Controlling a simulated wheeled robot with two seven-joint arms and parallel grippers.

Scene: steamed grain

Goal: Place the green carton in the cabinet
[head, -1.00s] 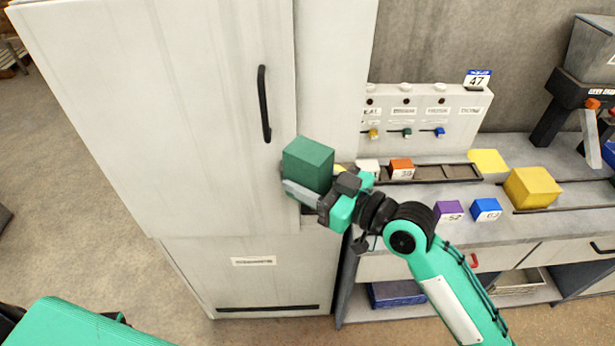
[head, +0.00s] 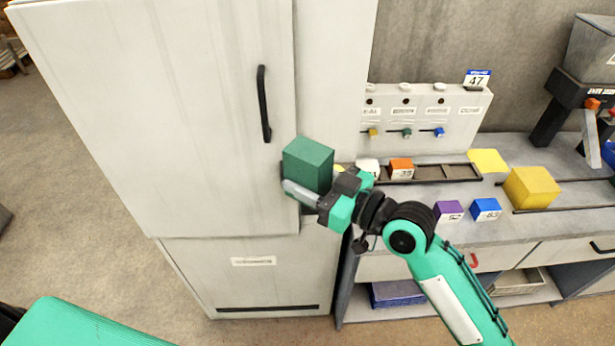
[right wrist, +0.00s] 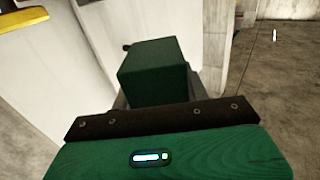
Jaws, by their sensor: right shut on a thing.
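The green carton (head: 308,163) is held up in front of the white cabinet (head: 170,120), near the right edge of its upper door. My right gripper (head: 308,192) is shut on the carton from its right and lower side. In the right wrist view the carton (right wrist: 155,70) sits between the fingers, with the pale cabinet front behind it. The cabinet's upper door looks closed, with a black vertical handle (head: 264,104) left of and above the carton. The inside of the cabinet is hidden. My left gripper is not in view; only a green part of my body shows at lower left.
A workbench (head: 400,235) stands to the right of the cabinet. It bears a yellow block (head: 533,188), a purple block (head: 449,211), a blue block (head: 486,209) and an orange block (head: 401,169). Open floor (head: 100,235) lies left of the cabinet.

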